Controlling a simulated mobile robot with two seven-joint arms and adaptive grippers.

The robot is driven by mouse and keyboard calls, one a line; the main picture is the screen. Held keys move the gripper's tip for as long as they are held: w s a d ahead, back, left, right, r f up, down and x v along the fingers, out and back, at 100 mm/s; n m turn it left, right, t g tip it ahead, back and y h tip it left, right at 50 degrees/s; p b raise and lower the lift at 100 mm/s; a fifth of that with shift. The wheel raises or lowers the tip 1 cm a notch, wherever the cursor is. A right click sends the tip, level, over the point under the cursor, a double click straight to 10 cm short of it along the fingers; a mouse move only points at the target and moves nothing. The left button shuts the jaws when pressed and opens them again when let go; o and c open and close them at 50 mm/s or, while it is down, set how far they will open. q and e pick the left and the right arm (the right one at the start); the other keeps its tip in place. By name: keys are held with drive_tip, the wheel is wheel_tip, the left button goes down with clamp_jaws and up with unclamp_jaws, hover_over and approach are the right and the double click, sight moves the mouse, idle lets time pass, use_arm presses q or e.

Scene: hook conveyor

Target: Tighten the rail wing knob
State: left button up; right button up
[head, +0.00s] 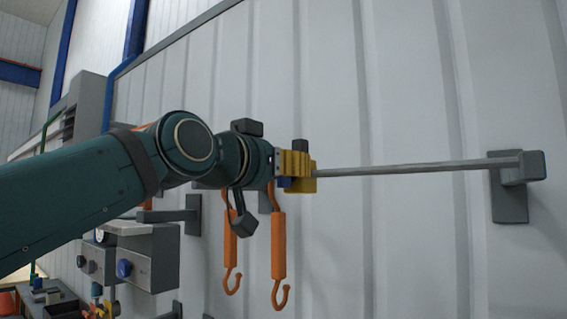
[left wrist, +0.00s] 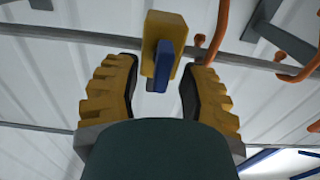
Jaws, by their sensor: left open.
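A yellow rail block (left wrist: 170,26) sits on the thin grey rail (head: 420,168). The blue wing knob (left wrist: 163,62) sticks out from the block towards me. In the left wrist view my left gripper (left wrist: 160,85) is open, with one ridged yellow finger to each side of the knob and a gap on both sides. In the head view my left gripper (head: 294,163) is at the block and covers much of it. A little of the blue knob (head: 285,182) shows below the fingers. My right gripper is in neither view.
Orange hooks (head: 278,250) hang from the rail just below my left wrist. A grey wall bracket (head: 512,185) holds the rail's right end. A grey control box (head: 150,258) stands at lower left.

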use_arm(q)
clamp_jaws()
idle(0.5)
drive_tip(key=m, duration=0.4)
drive_tip(key=shift+s+d, duration=0.15)
drive_tip(key=m, duration=0.6)
drive_tip(key=f+m+b, duration=0.1)
drive_tip(key=m, duration=0.5)
drive_tip(key=f+m, duration=0.1)
drive_tip(key=m, duration=0.5)
drive_tip(key=shift+s+d+m+b, duration=0.25)
drive_tip(key=shift+d+m+b, duration=0.05)
drive_tip(key=shift+d+m, duration=0.1)
